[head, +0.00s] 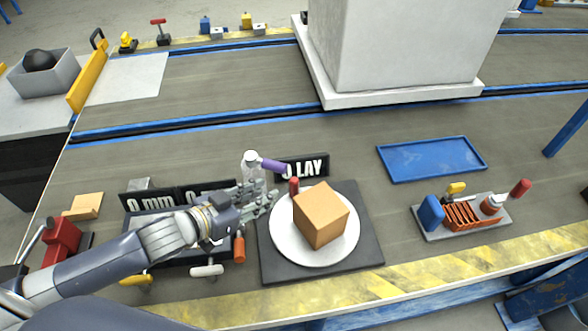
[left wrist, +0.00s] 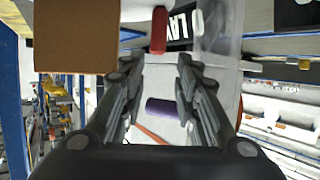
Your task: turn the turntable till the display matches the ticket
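The turntable is a white disc (head: 287,250) on a dark square base (head: 365,257). A brown box (head: 321,214) sits on the disc, and a red peg (head: 294,187) stands near the disc's far edge. The peg (left wrist: 159,30) and box (left wrist: 75,35) also show in the left wrist view. My left gripper (head: 268,200) is at the disc's left edge, its fingers apart with nothing between them, short of the peg. A black sign (head: 303,167) behind reads "LAY", its left part hidden. Dark displays (head: 150,198) at left are partly covered by my arm. I cannot pick out the ticket.
A clear bottle (head: 251,165) and a purple-handled item (head: 272,165) stand just behind my left gripper. A blue tray (head: 432,160) and a grey rack of small parts (head: 464,216) are to the right. A large white block (head: 400,50) stands at the back. A tan block (head: 84,206) is at left.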

